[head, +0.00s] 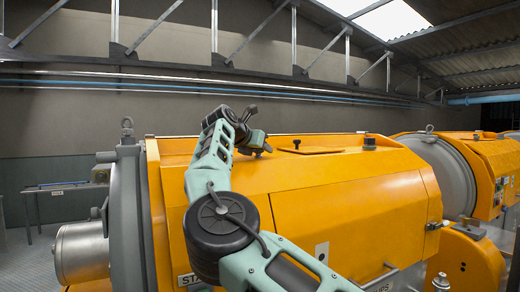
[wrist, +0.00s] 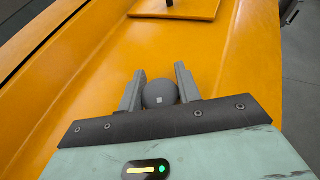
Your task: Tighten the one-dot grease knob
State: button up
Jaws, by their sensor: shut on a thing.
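A round grey knob (wrist: 159,94) with one small pale square mark on its top sits between the two fingers of my gripper (wrist: 160,90) in the wrist view. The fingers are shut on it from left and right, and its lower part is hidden. In the head view my gripper (head: 264,150) reaches down to the top of the orange extractor housing (head: 340,195), near its left part. I cannot make out the held knob there.
A grey flanged drum end (head: 127,210) is at left. A second orange machine (head: 485,165) stands at right.

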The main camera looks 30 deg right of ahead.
jog(key=shift+s+d+m+g+h, duration=0.15)
jog(key=shift+m+g+h, duration=0.45)
jog(key=shift+m+g, duration=0.65)
jog(key=shift+s+r+m+g, duration=0.1)
jog(key=shift+r+m+g, duration=0.05)
jog(key=shift+m+g, duration=0.5)
jog(key=o, duration=1)
jog(key=shift+c, duration=0.2)
